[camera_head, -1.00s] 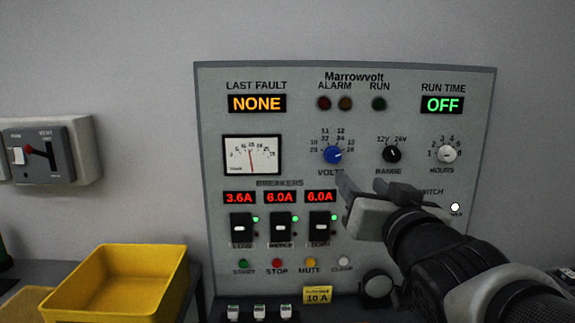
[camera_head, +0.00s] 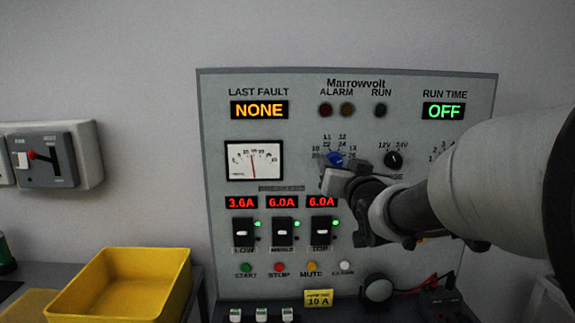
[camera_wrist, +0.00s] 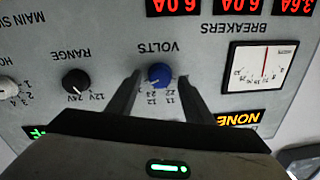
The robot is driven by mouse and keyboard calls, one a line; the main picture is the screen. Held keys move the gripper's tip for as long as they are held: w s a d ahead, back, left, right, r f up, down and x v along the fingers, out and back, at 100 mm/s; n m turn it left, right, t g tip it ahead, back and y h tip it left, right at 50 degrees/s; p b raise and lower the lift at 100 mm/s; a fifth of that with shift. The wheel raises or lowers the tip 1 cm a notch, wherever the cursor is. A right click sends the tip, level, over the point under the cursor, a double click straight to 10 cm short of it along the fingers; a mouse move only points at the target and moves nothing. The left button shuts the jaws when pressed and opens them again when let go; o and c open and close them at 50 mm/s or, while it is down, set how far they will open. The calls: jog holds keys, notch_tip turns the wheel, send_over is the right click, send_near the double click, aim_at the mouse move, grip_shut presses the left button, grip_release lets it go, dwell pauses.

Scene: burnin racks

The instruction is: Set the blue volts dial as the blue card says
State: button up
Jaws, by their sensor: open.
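The blue volts dial (camera_head: 335,158) is on the grey Marrowvolt panel (camera_head: 300,80), right of the needle meter. In the wrist view the dial (camera_wrist: 158,74) appears upside down, between the two fingertips of my gripper (camera_wrist: 159,80). My gripper is open, with one finger on each side of the dial and a visible gap; contact cannot be told. In the head view my gripper (camera_head: 348,170) covers the dial's lower part and the VOLTS label. The dial's exact setting is too small to read. I see no blue card in these views.
The black range dial (camera_head: 394,160) is just right of my gripper. Breaker switches (camera_head: 282,232) and coloured buttons (camera_head: 312,266) lie below. A yellow card (camera_head: 318,298) reads 10 A. A yellow bin (camera_head: 120,285) stands at left. My arm hides the panel's lower right.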

jog(key=shift+w, duration=0.1)
jog(key=c, duration=1.1)
jog(key=shift+o, duration=0.3)
jog(key=shift+f+n+b, duration=0.1)
jog(key=shift+n+b, duration=0.3)
jog(key=shift+b, duration=0.2)
jog(key=n+b, duration=0.2)
jog(key=b, duration=0.1)
jog(key=shift+f+n+b, duration=0.1)
jog(key=shift+n+b, duration=0.2)
jog(key=shift+n, duration=0.1)
jog(key=n+b, duration=0.3)
jog(key=shift+r+n+b, duration=0.2)
jog(key=shift+n+b, duration=0.65)
jog(key=shift+n, duration=0.15)
